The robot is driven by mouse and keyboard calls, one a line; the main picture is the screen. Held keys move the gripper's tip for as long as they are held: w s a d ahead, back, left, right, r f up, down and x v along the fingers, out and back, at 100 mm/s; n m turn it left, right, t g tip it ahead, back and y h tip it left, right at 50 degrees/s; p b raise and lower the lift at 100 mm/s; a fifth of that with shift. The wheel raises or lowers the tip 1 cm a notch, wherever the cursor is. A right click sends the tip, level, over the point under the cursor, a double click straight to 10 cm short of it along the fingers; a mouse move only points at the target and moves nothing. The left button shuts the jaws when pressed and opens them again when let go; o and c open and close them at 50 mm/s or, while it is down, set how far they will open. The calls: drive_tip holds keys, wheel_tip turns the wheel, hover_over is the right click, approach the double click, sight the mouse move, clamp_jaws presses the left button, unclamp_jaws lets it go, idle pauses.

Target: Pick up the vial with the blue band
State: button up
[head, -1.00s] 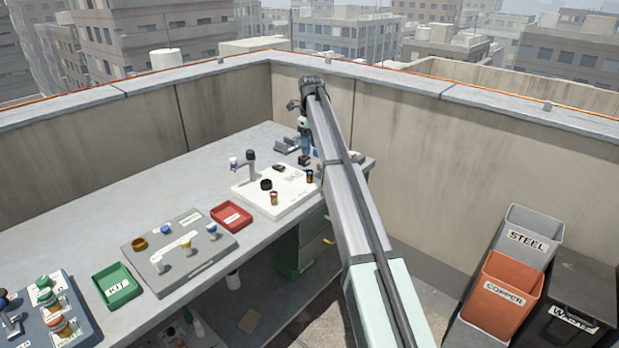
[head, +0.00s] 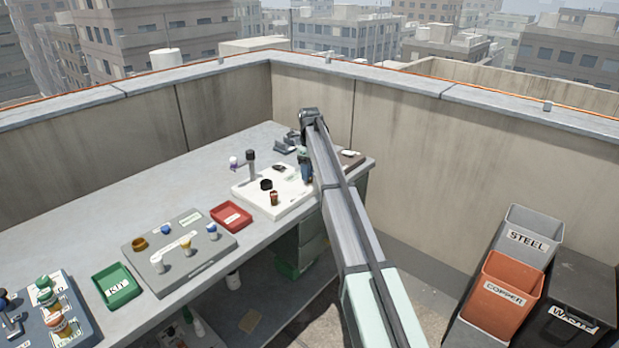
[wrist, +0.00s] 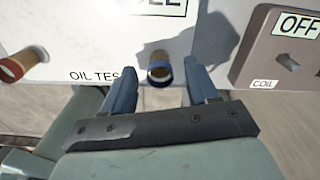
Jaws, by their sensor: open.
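The vial with the blue band (wrist: 159,72) stands on the white oil test board in the wrist view, its amber body below a dark blue ring. My gripper (wrist: 162,85) is open, with one blue-grey finger on each side of this vial and nothing clamped. In the head view my gripper (head: 306,170) is at the right edge of the white board, and the arm and gripper hide the blue-banded vial. A second vial with a red band (wrist: 14,68) is at the left of the wrist view; it also shows on the board in the head view (head: 274,198).
The white board (head: 248,192) also carries a black round part (head: 266,184). A red tray (head: 231,216) and a grey rack (head: 150,248) lie farther left on the bench.

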clamp_jaws()
idle(0.5)
